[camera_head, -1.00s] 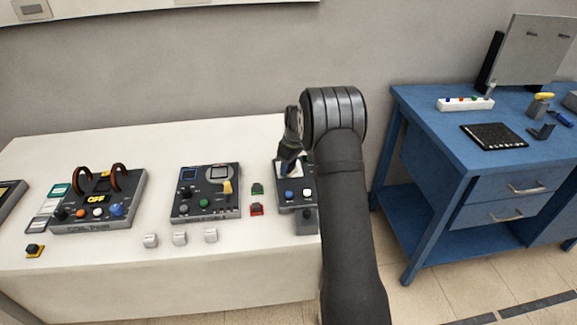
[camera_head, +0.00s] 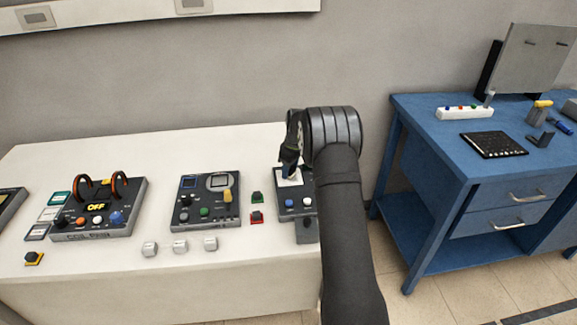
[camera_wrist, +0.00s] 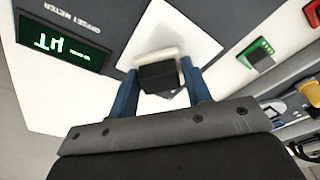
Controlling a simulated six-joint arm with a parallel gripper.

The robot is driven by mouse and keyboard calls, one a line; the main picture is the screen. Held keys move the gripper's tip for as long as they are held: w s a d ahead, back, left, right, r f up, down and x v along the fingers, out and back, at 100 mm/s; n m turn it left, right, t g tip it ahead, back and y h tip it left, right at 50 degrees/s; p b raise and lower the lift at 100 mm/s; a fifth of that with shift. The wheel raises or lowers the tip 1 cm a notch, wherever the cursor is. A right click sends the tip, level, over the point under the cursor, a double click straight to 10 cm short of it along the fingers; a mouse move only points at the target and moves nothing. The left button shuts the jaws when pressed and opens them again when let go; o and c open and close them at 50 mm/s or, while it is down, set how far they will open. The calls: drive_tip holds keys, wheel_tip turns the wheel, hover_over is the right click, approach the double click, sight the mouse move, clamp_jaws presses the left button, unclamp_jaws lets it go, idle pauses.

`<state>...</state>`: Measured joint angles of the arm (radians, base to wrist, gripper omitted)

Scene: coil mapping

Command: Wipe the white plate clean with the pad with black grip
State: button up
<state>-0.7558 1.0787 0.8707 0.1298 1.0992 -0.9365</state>
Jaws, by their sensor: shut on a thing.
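The white plate (camera_wrist: 205,45) is a bright square on a dark device in the wrist view. It shows as a small pale patch (camera_head: 288,180) below my gripper in the head view. My gripper (camera_wrist: 160,70) has its blue fingers shut on the pad with black grip (camera_wrist: 155,74). The pad's pale base shows at the edge of the black grip, over the plate. I cannot tell whether it touches the plate. In the head view, my gripper (camera_head: 291,150) points down at the device.
The device has an offset meter display (camera_wrist: 60,45) beside the plate. A red block (camera_head: 257,217) and a green block (camera_head: 257,197) lie to the left of the device. A control box (camera_head: 202,197) stands further left. A blue workbench (camera_head: 430,140) stands at right.

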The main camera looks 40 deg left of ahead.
sight(290, 182)
drive_tip(key=s+d, duration=0.2)
drive_tip(key=s, duration=0.1)
drive_tip(key=shift+d, duration=0.4)
drive_tip(key=shift+w+a+f, duration=0.1)
drive_tip(key=shift+w+a, duration=2.15)
drive_tip(key=shift+w, duration=0.05)
wheel_tip(290, 182, up, 8)
